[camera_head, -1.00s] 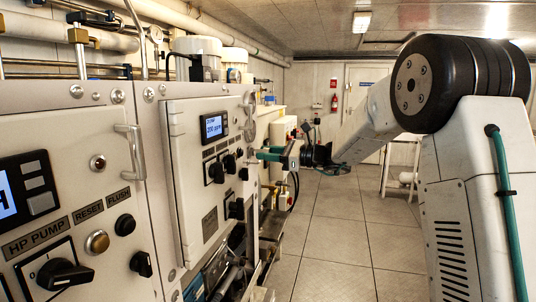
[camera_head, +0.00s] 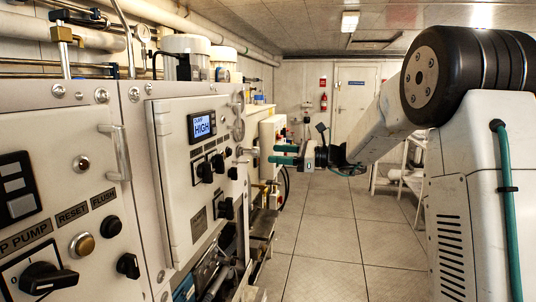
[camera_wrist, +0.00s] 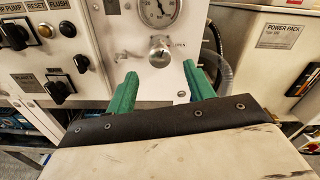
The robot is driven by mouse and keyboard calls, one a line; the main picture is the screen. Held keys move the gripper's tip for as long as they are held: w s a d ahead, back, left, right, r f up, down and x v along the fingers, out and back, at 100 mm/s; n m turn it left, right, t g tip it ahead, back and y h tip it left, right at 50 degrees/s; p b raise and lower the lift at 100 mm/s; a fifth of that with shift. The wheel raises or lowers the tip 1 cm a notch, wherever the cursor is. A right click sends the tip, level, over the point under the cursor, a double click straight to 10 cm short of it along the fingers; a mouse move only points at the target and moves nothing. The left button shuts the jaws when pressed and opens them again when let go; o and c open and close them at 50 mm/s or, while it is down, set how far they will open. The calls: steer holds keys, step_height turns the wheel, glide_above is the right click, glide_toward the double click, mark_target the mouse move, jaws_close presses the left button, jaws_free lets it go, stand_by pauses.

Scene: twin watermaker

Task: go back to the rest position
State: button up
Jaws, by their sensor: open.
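My gripper (camera_head: 285,154) has green fingers and is held out toward the control cabinet on the left. In the wrist view my gripper (camera_wrist: 160,86) is open, its two green fingers apart with nothing between them. Beyond the fingertips a round metal knob (camera_wrist: 160,47) sits on the panel below a pressure gauge (camera_wrist: 158,10). In the head view the knob (camera_head: 240,151) sticks out from the cabinet side, apart from the fingers.
The cabinet (camera_head: 160,185) carries switches and a display reading HIGH (camera_head: 202,126). A power pack box (camera_wrist: 275,60) stands right of the knob. White railings (camera_head: 410,160) stand at the right. The tiled floor (camera_head: 325,235) is clear in the middle.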

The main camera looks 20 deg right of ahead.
steer(key=shift+s+d, duration=0.2)
steer(key=shift+d, duration=0.1)
steer(key=s+a+f+n+g+h, duration=0.25)
steer(key=s+f+n+g, duration=0.2)
steer(key=s, duration=0.35)
steer(key=s+a+f+n+g+h, duration=0.2)
steer(key=s+a+f+n+g, duration=0.25)
steer(key=s, duration=0.45)
steer(key=s+d+f+n+h, duration=0.1)
steer(key=s+n+h, duration=0.4)
steer(key=s, duration=0.8)
steer(key=s+d+f+n+h, duration=0.1)
steer(key=s+n+h, duration=0.4)
steer(key=s, duration=0.9)
steer(key=n, duration=0.3)
steer(key=shift+d+f, duration=0.15)
steer(key=shift+d, duration=0.15)
